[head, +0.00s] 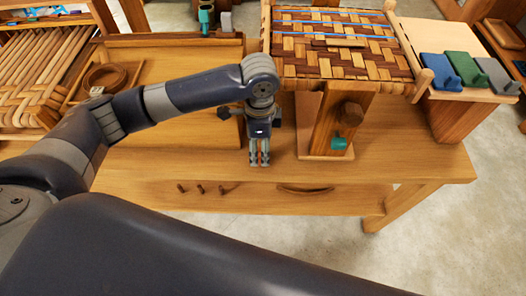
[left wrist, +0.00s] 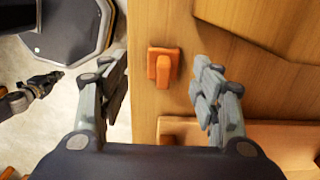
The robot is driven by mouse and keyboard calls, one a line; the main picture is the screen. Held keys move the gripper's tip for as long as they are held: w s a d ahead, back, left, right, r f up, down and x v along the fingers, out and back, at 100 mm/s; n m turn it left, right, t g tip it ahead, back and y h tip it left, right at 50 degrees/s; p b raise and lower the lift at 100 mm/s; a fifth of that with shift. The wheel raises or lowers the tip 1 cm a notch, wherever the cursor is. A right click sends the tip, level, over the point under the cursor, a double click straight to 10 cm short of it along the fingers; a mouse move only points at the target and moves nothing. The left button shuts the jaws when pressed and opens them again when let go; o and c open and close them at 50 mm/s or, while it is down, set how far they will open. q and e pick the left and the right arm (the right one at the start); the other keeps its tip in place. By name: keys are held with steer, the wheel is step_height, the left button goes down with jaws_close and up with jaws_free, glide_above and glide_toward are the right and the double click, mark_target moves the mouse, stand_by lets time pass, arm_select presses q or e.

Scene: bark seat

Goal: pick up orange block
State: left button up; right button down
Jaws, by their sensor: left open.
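The orange block (left wrist: 163,66) shows in the left wrist view as a small raised piece on a flat base, lying on the wooden bench top near its edge. My left gripper (left wrist: 160,78) is open, with one finger on each side of the block in the picture and a gap on both sides. In the head view my left gripper (head: 259,163) points down over the front part of the bench, and I cannot make out the block there. What looks like my right gripper (left wrist: 45,84) shows small at the left of the wrist view; its jaws are too small to judge.
The wooden bench (head: 420,160) carries a woven seat (head: 330,60) on a stand with a wooden knob (head: 351,113) right of my left gripper. Blue (head: 440,70), green (head: 467,67) and grey (head: 495,74) pieces sit on a block at right. A tray (head: 175,42) lies behind my arm.

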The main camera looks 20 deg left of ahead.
arm_select(q)
steer(key=f, duration=0.2)
steer(key=shift+w+d+f, duration=0.2)
steer(key=shift+w+f, duration=0.05)
steer(key=shift+f, duration=1.1)
steer(key=c, duration=0.9)
steer(key=shift+c, duration=0.3)
arm_select(e)
steer(key=shift+w+a+r, duration=0.1)
steer(key=shift+w+a, duration=0.25)
steer(key=shift+w, duration=0.2)
arm_select(q)
steer(key=shift+r, duration=0.1)
